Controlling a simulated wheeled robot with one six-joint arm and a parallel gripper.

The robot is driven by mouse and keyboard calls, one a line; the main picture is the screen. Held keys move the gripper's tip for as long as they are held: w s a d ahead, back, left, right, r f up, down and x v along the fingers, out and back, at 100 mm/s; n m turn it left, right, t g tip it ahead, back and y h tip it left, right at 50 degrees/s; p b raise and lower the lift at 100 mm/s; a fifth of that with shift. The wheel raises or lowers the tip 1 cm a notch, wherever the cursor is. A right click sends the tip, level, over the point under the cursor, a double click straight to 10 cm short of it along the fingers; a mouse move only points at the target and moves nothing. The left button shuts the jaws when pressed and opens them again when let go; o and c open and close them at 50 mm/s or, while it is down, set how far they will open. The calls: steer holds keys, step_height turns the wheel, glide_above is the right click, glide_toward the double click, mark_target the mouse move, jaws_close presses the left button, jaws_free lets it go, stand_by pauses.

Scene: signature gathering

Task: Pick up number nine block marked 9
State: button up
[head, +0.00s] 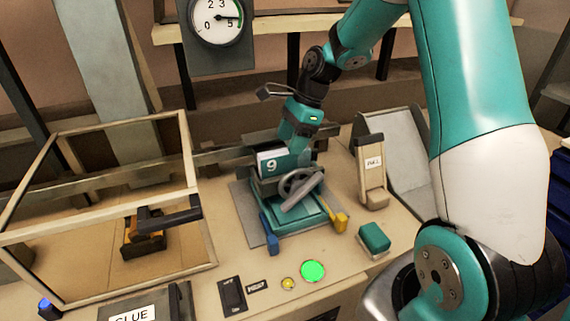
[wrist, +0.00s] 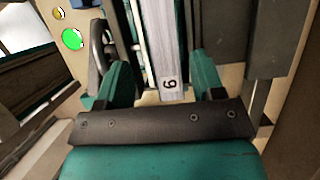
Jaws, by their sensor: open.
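The block marked 9 (head: 271,156) stands in a teal machine (head: 290,213) with a handwheel on the workbench. In the wrist view, the block (wrist: 162,50) is a long pale piece with a dark 9 on its near end. My gripper (head: 290,150) is at the block, with its arm coming down from the upper right. In the wrist view, my gripper (wrist: 161,65) is open, with one teal finger on each side of the block. Gaps show between block and fingers. The fingertips are largely hidden in the head view.
A glass-sided wooden-framed case (head: 105,275) stands on the left. A round dial (head: 216,20) hangs behind. A green button (head: 312,271) and yellow button (head: 288,284) are at the bench front. A teal block (head: 374,236) and an upright wooden piece (head: 371,170) stand right of the machine.

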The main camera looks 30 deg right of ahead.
mark_target(284, 156)
steer(key=shift+d+p+x, duration=0.15)
steer(key=shift+p+x, duration=0.45)
steer(key=shift+x, duration=0.7)
steer(key=shift+d+p+x, duration=0.1)
steer(key=shift+p+x, duration=0.45)
steer(key=shift+x, duration=0.7)
steer(key=shift+w+f, duration=0.2)
steer(key=shift+f, duration=0.15)
steer(key=shift+c, duration=0.3)
steer(key=c, duration=1.1)
